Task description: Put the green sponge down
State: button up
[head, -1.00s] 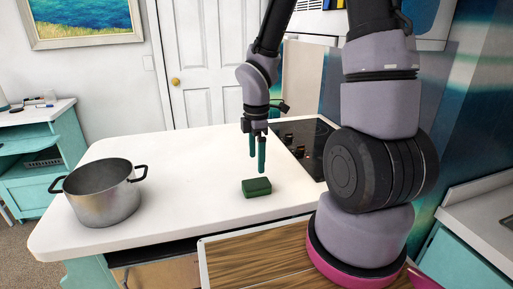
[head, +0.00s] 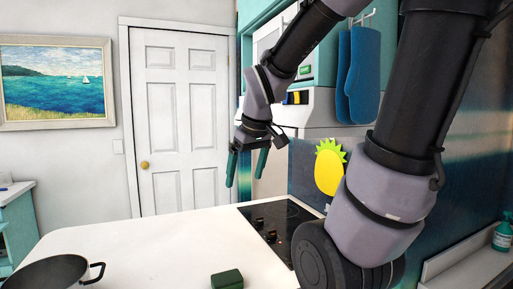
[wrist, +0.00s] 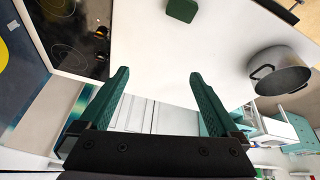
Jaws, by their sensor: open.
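The green sponge (head: 227,279) lies on the white countertop (head: 150,245), near the bottom edge of the head view. It also shows at the top of the wrist view (wrist: 182,10), resting on the white surface and apart from my fingers. My gripper (head: 246,168) is raised well above the counter in the head view, with its two green fingers spread and nothing between them. In the wrist view my gripper (wrist: 161,82) is open and empty.
A metal pot (head: 48,273) with black handles stands on the counter at left; it also shows in the wrist view (wrist: 279,72). A black cooktop (head: 280,228) lies right of the sponge. Blue oven mitts (head: 358,75) hang at right. Counter between pot and sponge is clear.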

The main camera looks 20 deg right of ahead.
jog(key=s+r+m+t+y, duration=0.1)
jog(key=s+r+m+t, duration=0.1)
jog(key=s+r+m, duration=0.3)
notch_tip(320, 180, up, 3)
jog(key=shift+d+f+m+t, duration=0.2)
jog(key=shift+d+m+t, duration=0.25)
jog(key=shift+m, duration=0.65)
jog(key=shift+o, duration=0.2)
jog(key=n+g+h, duration=0.2)
jog(key=n+g, duration=0.5)
jog(key=n, duration=1.5)
send_over(227, 277)
notch_tip(227, 277, down, 27)
jog(key=shift+f, duration=5.05)
